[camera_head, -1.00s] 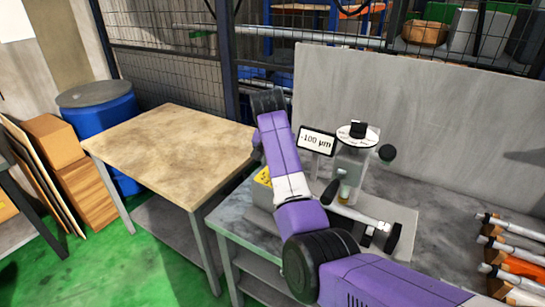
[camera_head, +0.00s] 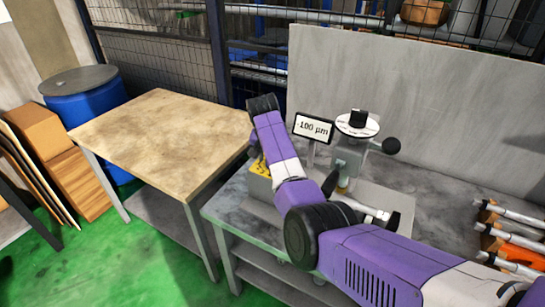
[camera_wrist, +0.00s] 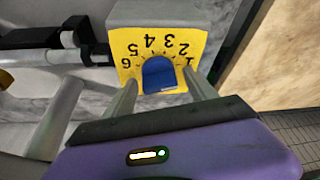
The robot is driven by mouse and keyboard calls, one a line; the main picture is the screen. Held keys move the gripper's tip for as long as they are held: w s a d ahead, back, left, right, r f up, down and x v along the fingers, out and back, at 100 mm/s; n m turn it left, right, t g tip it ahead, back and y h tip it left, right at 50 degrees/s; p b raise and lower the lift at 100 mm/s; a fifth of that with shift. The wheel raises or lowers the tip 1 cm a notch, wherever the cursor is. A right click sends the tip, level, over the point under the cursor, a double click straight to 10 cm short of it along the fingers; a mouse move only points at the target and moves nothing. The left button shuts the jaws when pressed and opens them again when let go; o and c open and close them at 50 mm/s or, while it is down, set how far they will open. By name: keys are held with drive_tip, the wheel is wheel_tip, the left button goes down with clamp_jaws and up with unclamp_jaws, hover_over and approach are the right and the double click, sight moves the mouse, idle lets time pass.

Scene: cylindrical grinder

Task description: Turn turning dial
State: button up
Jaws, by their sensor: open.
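The turning dial is a blue knob (camera_wrist: 158,74) on a yellow plate numbered 1 to 6 (camera_wrist: 131,50), on the face of a grey box. The numbers appear upside down in the wrist view. My gripper (camera_wrist: 160,80) is open, with one finger to each side of the knob's lower part in the picture. I cannot tell whether the fingers touch it. In the head view, the yellow-marked box (camera_head: 259,168) shows partly behind my arm, and the dial and my fingertips are hidden.
The grinder bench (camera_head: 232,212) carries a display reading -100 µm (camera_head: 313,128) and a measuring stand with a round white top (camera_head: 357,125). A wooden-topped table (camera_head: 160,140) stands left. Several rods (camera_head: 510,240) lie right. A grey panel (camera_head: 400,100) stands behind.

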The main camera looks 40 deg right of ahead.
drive_tip(key=c, duration=1.3)
drive_tip(key=n+p, duration=0.2)
drive_tip(key=n, duration=0.1)
drive_tip(key=shift+r+t+y, duration=0.15)
drive_tip(key=shift+t+y, duration=0.25)
drive_tip(key=n+p, duration=0.1)
drive_tip(key=n, duration=0.1)
drive_tip(key=shift+n+t+y, duration=0.3)
drive_tip(key=shift+y, duration=0.1)
drive_tip(key=n, duration=0.2)
drive_tip(key=n+y, duration=0.1)
drive_tip(key=n, duration=0.1)
drive_tip(key=shift+d+t+y, duration=0.1)
drive_tip(key=shift+t+y, duration=0.2)
drive_tip(key=shift+n+y, duration=0.3)
drive_tip(key=shift+n, duration=0.7)
